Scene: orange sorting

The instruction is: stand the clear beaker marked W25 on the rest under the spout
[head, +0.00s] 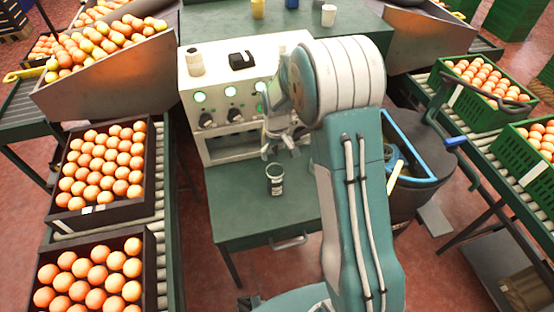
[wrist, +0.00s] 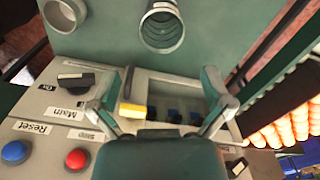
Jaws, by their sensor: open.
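A clear beaker with a dark label (head: 275,187) stands upright on the green table, in front of the control box. It also shows at the top of the wrist view (wrist: 162,30); I cannot read its marking. A second round clear vessel (wrist: 65,12) stands to its left in the wrist view, partly cut off. My gripper (head: 280,148) is open and empty, above and behind the labelled beaker, close to the box front. Its two fingers (wrist: 160,95) are spread in the wrist view, with the beaker beyond them. I cannot make out the spout or the rest clearly.
The pale control box (head: 228,140) has knobs and green lamps. A red button (wrist: 76,159) and a blue button (wrist: 15,152) show beside my gripper. Crates of oranges (head: 60,205) line the left conveyor. A dark bin (head: 425,185) stands right. The table's front left is clear.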

